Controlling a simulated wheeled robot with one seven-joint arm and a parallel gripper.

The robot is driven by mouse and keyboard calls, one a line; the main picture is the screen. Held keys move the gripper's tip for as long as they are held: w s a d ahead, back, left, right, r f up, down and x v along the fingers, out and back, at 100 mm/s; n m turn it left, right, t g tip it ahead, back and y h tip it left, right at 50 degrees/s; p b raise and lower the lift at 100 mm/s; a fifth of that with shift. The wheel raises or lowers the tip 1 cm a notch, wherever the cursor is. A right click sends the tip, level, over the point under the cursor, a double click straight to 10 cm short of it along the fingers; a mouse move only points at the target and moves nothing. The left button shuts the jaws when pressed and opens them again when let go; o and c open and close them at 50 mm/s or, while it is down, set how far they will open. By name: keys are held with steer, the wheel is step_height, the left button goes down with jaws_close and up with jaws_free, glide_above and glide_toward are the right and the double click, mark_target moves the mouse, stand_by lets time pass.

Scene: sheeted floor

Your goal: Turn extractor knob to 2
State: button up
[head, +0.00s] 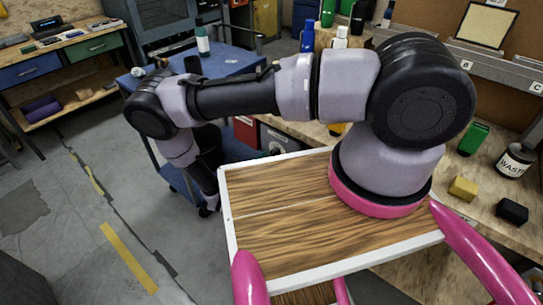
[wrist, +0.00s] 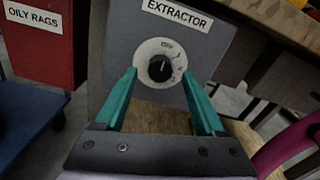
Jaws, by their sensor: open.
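In the wrist view, the extractor knob (wrist: 161,69) is a small black knob on a round white dial (wrist: 146,50) with small markings. The dial sits on a grey panel (wrist: 119,48) below a white EXTRACTOR label (wrist: 177,13). A light mark on the knob points roughly up, but the setting it meets is too small to read. My gripper (wrist: 159,73) is open, its teal fingers apart on the left and right of the dial. Nothing is held between them, and I cannot tell how far the tips are from the panel. The head view does not show the fingers clearly.
A red OILY RAGS container (wrist: 40,45) stands left of the panel in the wrist view. The workbench edge (wrist: 285,18) is at upper right. In the head view, a blue cart (head: 240,62) stands behind my arm, and open floor (head: 90,215) lies at left.

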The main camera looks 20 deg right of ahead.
steer(key=shift+x, duration=1.2)
jaws_close()
